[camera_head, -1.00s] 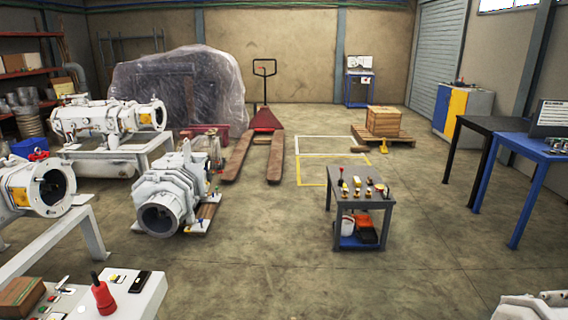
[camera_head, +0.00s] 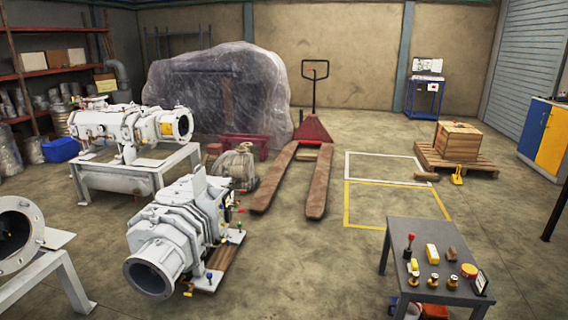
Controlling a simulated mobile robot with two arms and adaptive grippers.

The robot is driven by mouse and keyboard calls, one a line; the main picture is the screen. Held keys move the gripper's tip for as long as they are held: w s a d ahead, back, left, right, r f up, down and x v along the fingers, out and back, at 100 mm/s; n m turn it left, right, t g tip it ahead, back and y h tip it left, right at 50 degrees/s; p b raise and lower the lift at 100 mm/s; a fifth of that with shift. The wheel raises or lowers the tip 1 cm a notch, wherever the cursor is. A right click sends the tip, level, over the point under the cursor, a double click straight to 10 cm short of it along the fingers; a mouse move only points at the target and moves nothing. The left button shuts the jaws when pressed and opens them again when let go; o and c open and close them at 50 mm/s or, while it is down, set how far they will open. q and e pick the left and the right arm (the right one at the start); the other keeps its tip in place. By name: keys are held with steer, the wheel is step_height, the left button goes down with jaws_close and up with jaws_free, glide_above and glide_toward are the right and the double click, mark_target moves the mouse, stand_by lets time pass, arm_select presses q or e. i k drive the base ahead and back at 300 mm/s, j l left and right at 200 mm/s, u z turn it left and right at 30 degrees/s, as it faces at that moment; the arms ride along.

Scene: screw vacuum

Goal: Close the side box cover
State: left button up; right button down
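A white screw vacuum machine (camera_head: 180,230) rests low on the floor on a wooden base, with its round dark opening facing the front left. A second white machine (camera_head: 130,125) sits on a white metal stand behind it, to the left. A third white machine end (camera_head: 18,230) with a round flange is cut off by the left edge. I cannot tell which part, if any, is the side box cover, or whether it is open. Neither gripper is in view.
A small grey tool table (camera_head: 440,240) stands at the front right. A red pallet jack (camera_head: 313,130) is beyond the machines. A wooden crate (camera_head: 457,141) sits on a pallet at the right. Floor is clear between the low machine and the tool table.

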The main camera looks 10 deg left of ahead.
mark_target(200, 181)
steer(key=i+j+u, duration=0.2)
steer(key=i, duration=0.55)
steer(key=i+l+u, duration=0.2)
steer(key=i, duration=0.55)
steer(key=i+u, duration=0.25)
steer(key=i, duration=0.5)
